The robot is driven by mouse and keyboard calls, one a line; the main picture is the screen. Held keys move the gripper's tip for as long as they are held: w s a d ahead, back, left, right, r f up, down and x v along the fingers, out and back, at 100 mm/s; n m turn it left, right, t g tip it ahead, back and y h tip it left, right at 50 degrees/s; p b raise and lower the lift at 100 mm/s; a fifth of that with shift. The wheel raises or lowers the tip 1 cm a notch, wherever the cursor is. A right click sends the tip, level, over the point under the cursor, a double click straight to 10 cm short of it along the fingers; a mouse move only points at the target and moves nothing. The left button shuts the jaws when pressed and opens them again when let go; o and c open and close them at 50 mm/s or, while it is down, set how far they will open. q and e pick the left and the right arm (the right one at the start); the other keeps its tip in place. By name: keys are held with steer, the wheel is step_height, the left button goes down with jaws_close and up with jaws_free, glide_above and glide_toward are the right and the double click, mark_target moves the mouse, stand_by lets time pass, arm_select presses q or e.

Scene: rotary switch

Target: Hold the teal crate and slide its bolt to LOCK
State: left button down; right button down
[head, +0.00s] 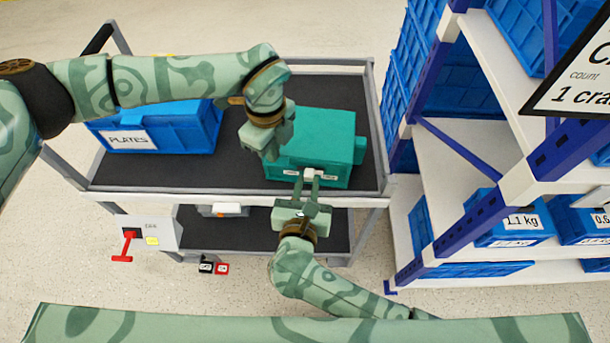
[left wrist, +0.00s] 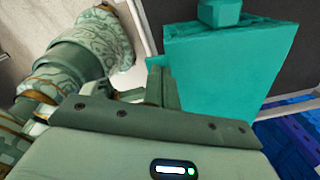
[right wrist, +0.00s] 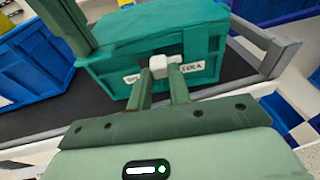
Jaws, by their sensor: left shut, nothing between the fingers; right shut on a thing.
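The teal crate (head: 318,135) sits on the cart's upper shelf at its right end; it also shows in the right wrist view (right wrist: 150,35) and the left wrist view (left wrist: 225,65). Its front carries a white bolt knob (right wrist: 158,66) between a left label (right wrist: 132,78), partly hidden and unreadable, and a right label reading LOCK (right wrist: 191,67). My right gripper (head: 309,178) is shut on the knob from the front. My left gripper (head: 268,152) is shut and empty at the crate's left side; I cannot tell whether it touches.
A blue crate labelled PLATES (head: 165,128) stands left on the same dark shelf (head: 235,178). A rack with blue crates (head: 505,222) rises at the right. A grey box with a red lever (head: 128,240) hangs on the cart's front left. Dark shelf lies bare between the crates.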

arm_select(q)
steer(key=shift+f, duration=0.15)
arm_select(e)
steer(key=shift+s+d, duration=0.1)
steer(key=shift+d, duration=0.55)
steer(key=c, duration=1.3)
jaws_free()
steer(key=shift+s, duration=0.1)
steer(key=v, duration=0.4)
steer(key=shift+s+r, duration=0.1)
steer(key=shift+s, duration=0.3)
arm_select(q)
step_height(320, 180, up, 6)
steer(key=p, duration=0.5)
steer(key=shift+r, duration=0.2)
arm_select(e)
step_height(320, 180, up, 6)
steer(key=shift+f, duration=0.1)
